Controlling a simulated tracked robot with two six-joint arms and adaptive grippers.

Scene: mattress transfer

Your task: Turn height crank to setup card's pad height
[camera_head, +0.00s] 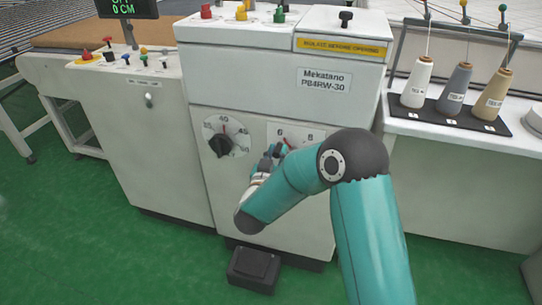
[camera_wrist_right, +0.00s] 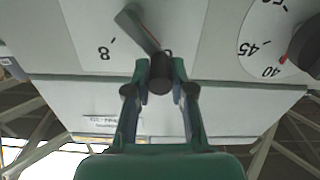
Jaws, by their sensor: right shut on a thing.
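My right gripper (camera_head: 275,152) is at the front of the grey-white machine, partly hidden by my teal arm. In the right wrist view the gripper (camera_wrist_right: 161,70) is shut on the dark round handle (camera_wrist_right: 159,88) of the crank. The grey crank arm (camera_wrist_right: 136,25) slants away from that handle across a white scale plate. I cannot see a setup card. My left gripper is out of view.
A round dial with a black knob (camera_head: 222,144) is left of the scale plate; it also shows in the wrist view. Thread cones (camera_head: 418,82) stand on the right table. A black pedal (camera_head: 254,268) lies on the green floor. A display (camera_head: 128,8) is upper left.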

